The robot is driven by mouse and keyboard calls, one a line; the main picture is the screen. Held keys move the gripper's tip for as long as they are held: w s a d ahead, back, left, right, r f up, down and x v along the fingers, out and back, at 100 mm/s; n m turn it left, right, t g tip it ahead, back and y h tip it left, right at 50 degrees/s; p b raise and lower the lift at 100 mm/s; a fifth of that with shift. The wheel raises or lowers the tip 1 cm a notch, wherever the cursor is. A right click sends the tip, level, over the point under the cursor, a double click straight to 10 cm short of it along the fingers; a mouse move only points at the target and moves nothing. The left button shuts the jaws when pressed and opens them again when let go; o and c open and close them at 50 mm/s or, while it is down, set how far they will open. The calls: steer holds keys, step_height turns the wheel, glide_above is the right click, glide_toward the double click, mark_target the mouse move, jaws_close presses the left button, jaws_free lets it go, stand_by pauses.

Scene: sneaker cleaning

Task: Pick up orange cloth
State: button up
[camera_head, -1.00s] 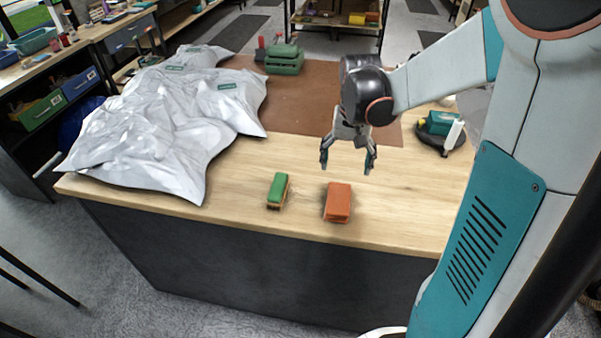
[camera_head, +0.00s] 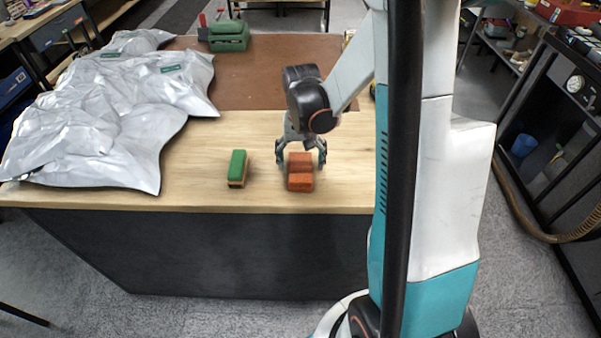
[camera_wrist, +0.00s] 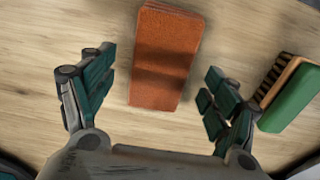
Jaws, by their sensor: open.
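The orange cloth (camera_head: 300,182) is a folded block on the wooden tabletop near its front edge. In the wrist view the cloth (camera_wrist: 165,55) lies between and ahead of the two fingers, with shadow bands across it. My gripper (camera_head: 301,158) is above the cloth's far part, fingers pointing down on either side. In the wrist view my gripper (camera_wrist: 158,95) is open, with a gap between each finger and the cloth. It holds nothing. Whether the fingertips reach the tabletop I cannot tell.
A green-topped brush (camera_head: 237,168) lies left of the cloth and shows close to the right finger in the wrist view (camera_wrist: 290,95). Silver crumpled bags (camera_head: 110,120) cover the table's left. A green case (camera_head: 228,36) stands on the brown mat (camera_head: 270,75) behind. Bare wood surrounds the cloth.

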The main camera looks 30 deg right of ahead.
mark_target(301, 167)
step_height(301, 167, down, 3)
steer(key=shift+f+b, duration=0.15)
steer(key=shift+b, duration=0.3)
steer(key=c, duration=1.2)
step_height(301, 167, up, 20)
steer(key=p, duration=0.6)
steer(key=shift+a, duration=0.1)
